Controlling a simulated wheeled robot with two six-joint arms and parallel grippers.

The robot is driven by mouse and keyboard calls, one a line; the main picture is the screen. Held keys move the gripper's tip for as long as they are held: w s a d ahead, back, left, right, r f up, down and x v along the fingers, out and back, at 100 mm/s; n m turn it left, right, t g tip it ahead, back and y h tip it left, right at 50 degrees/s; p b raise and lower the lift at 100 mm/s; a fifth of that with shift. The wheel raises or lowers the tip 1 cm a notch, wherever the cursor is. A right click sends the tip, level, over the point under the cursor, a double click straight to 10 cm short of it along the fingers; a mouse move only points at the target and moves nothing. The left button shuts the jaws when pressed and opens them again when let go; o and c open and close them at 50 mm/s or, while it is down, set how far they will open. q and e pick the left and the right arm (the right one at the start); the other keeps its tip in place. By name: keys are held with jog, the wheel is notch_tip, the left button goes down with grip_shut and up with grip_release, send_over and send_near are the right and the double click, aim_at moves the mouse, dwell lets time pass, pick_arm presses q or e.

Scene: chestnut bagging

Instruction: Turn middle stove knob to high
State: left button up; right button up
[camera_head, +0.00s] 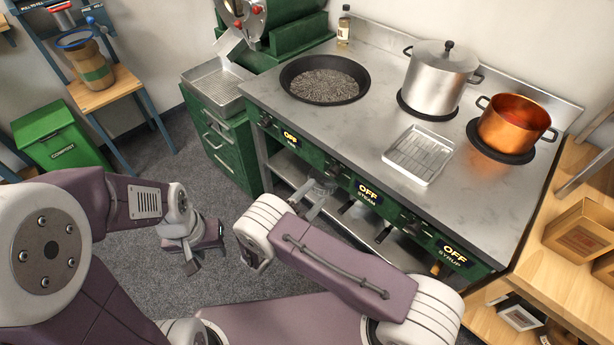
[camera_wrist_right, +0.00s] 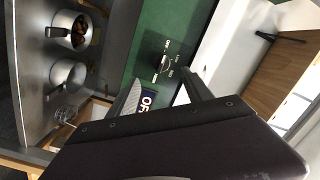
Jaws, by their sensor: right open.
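The stove's green front panel carries three OFF displays. The middle display (camera_head: 368,192) reads OFF with STEAM under it. My right gripper (camera_head: 318,190) is at the panel, just left of this display, and covers much of the knob area in the head view. In the right wrist view the dark middle knob (camera_wrist_right: 162,63) sits on the green panel with small markings around it, just ahead of my open right gripper (camera_wrist_right: 161,88). The fingers are on either side of the knob's line; contact cannot be told. My left gripper (camera_head: 192,252) hangs over the floor, away from the stove.
The stove top holds a wide dark pan (camera_head: 325,80), a lidded steel pot (camera_head: 440,75), a copper pot (camera_head: 513,125) and a wire-rack tray (camera_head: 418,155). A wooden shelf (camera_head: 560,205) stands close on the right. Grey floor (camera_head: 250,292) is free in front.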

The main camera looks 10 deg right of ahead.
aim_at(333, 173)
jog(key=x, duration=0.9)
jog(key=shift+p, duration=0.3)
grip_shut()
